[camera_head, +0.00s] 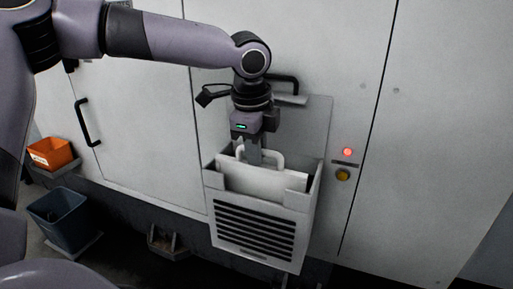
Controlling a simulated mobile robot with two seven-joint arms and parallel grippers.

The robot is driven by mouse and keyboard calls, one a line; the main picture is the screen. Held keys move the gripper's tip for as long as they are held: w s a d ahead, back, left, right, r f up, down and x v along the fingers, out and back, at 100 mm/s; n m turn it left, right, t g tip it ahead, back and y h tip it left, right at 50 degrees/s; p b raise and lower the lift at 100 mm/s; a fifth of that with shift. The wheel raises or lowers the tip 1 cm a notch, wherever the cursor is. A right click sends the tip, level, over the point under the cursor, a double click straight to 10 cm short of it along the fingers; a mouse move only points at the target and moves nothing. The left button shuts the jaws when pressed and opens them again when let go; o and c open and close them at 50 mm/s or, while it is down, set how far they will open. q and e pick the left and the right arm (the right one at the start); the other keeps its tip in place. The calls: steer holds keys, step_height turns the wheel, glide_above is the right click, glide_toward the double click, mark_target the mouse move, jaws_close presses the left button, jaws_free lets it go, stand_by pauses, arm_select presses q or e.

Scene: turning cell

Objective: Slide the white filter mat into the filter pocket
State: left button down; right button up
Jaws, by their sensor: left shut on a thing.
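The white filter mat (262,181) stands upright in the filter pocket, with its upper edge and a loop handle showing above the front wall. Its lower part is hidden behind that wall. The filter pocket (212,192) is a light grey open-topped box with dark louvre slots on its front, fixed to the machine's face. My left gripper (254,156) points down over the pocket and is shut on the mat's handle. My right gripper is not in view.
The machine's pale doors (140,110) fill the background, with a black door handle (86,122) at left. A red light (347,152) and a yellow button (343,175) are right of the pocket. An orange bin (50,153) and a blue-grey bin (65,218) stand at lower left.

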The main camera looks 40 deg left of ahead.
arm_select(q)
steer(key=c, duration=1)
jaws_free()
step_height(320, 180, up, 7)
steer(key=s, duration=0.1)
steer(key=shift+s+d, duration=0.2)
